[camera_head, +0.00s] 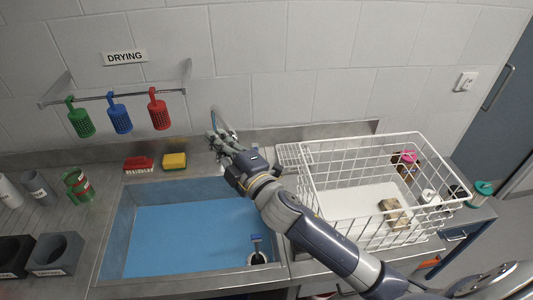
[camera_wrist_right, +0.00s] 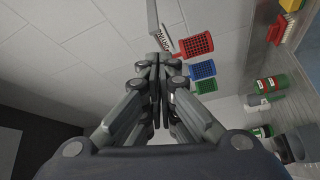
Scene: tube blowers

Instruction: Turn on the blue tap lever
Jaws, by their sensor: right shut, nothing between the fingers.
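My right gripper (camera_head: 216,142) is at the back edge of the sink, beside a thin curved grey spout (camera_head: 224,121) that rises against the tiled wall. Its fingers are shut and empty, and they also show closed together in the right wrist view (camera_wrist_right: 159,60). I cannot make out a blue tap lever; the gripper and arm cover much of the tap area. I cannot tell whether the fingers touch the tap. The blue-bottomed sink (camera_head: 190,240) lies below. My left gripper is not in view.
Green, blue (camera_head: 120,120) and red baskets hang on a wall rail left of the gripper. A white wire basket (camera_head: 345,139) stands right of the arm. Holders and cups line the left counter.

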